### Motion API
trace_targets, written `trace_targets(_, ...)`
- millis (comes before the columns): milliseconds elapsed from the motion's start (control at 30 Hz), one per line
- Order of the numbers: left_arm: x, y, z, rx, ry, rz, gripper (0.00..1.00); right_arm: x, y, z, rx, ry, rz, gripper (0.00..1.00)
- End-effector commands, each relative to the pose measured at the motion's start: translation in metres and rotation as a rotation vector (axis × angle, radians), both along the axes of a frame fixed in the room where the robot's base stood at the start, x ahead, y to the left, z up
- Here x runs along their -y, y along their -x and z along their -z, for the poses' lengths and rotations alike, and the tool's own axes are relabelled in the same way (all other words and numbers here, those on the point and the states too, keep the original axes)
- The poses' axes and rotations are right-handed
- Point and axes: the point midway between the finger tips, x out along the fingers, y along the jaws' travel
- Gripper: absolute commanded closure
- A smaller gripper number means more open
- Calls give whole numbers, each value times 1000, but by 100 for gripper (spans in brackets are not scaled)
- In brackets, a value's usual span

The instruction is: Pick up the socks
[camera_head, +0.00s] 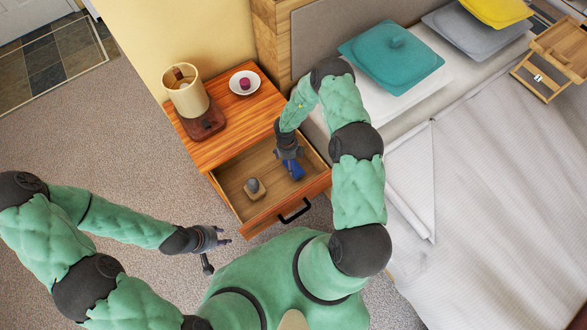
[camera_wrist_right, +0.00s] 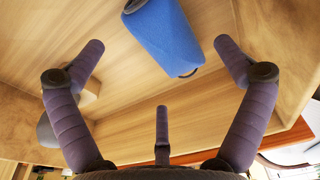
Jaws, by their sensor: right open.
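A blue item (camera_head: 293,169) lies in the open drawer (camera_head: 230,180) of the wooden nightstand. In the right wrist view the blue item (camera_wrist_right: 160,38) has a smooth, blocky body with a small dark loop; I cannot tell for sure that it is the socks. My right gripper (camera_head: 289,157) reaches down into the drawer beside it. Its fingers (camera_wrist_right: 160,70) are spread and empty, with the blue item just beyond the tips. My left gripper (camera_head: 222,248) hangs empty in front of the drawer, its fingers apart.
A beige block with a grey knob (camera_head: 254,187) lies in the drawer's front left. The drawer walls stand close around my right gripper. A lamp (camera_head: 186,95) and a white dish (camera_head: 244,82) stand on the nightstand. The bed (camera_head: 480,190) is at right.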

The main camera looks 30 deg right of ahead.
Motion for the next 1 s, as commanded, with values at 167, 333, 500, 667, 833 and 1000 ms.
trace_targets(167, 0, 0, 6, 0, 0, 0, 60, 0, 1, 12, 1, 0, -1, 0)
trace_targets(333, 0, 0, 17, 0, 0, 0, 60, 1, 4, 30, 1, 0, 0, 0)
trace_targets(500, 0, 0, 29, 0, 0, 0, 60, 2, 8, 54, 0, 0, -1, 0)
trace_targets(667, 0, 0, 31, 0, 0, 0, 60, 2, 8, 60, 1, 1, -1, 0)
trace_targets(833, 0, 0, 30, 0, 0, 0, 60, 2, 8, 59, 2, 1, -1, 6)
trace_targets(1000, 0, 0, 30, 0, 0, 0, 60, 2, 8, 59, 2, 1, -1, 54)
